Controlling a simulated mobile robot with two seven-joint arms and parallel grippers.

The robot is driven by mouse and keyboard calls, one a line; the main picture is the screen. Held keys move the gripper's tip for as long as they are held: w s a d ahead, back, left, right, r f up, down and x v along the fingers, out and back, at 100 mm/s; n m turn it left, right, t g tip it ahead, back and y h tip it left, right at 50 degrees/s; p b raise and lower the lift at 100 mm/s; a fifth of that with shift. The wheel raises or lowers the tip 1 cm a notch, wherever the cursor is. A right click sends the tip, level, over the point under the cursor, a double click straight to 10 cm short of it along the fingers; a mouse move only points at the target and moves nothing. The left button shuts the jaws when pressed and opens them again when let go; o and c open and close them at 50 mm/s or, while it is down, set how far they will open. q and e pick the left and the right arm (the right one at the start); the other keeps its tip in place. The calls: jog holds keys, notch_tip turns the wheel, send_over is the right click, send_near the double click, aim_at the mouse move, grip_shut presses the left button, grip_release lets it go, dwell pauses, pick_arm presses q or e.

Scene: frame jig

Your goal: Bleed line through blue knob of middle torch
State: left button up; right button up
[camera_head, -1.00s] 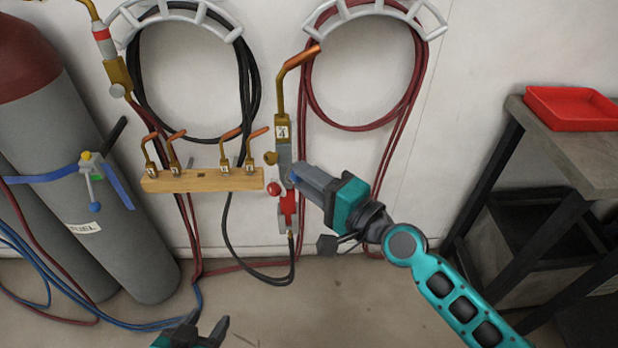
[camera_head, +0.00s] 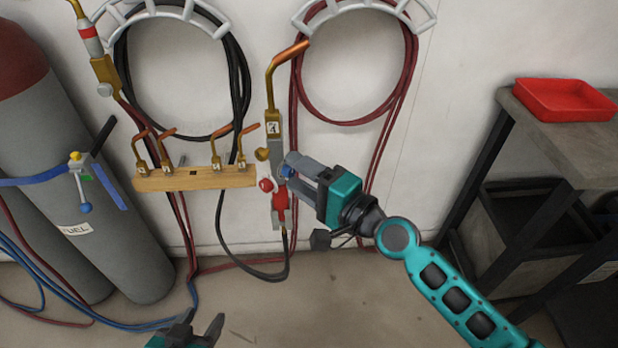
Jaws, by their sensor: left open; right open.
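The middle torch (camera_head: 276,153) hangs upright near the wall, with a copper tip at the top, a grey valve body and a red lower handle (camera_head: 279,203). A red knob (camera_head: 266,185) sticks out on its left side. The blue knob (camera_head: 287,171) is on its right side, partly hidden by my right gripper. My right gripper (camera_head: 290,170) is open, coming in from the right, with its fingertips at the blue knob. I cannot tell whether they touch it. My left gripper (camera_head: 203,330) is open and empty, low at the bottom edge.
A wooden rack (camera_head: 195,179) with several small copper tips stands left of the torch. Another torch (camera_head: 105,75) and grey cylinders (camera_head: 90,190) are at the far left. Hoses hang in coils behind. A bench with a red tray (camera_head: 563,99) stands right.

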pick_arm(q)
jog(key=shift+w+d+f+h+b, duration=0.25)
jog(key=shift+f+b, duration=0.3)
jog(key=shift+b, duration=0.4)
jog(key=shift+w+d+f+h+b, duration=0.15)
jog(key=shift+d+f+b, duration=0.25)
jog(key=shift+b, duration=0.55)
pick_arm(e)
jog(key=v, duration=1.3)
pick_arm(q)
jog(key=shift+a+f, duration=0.15)
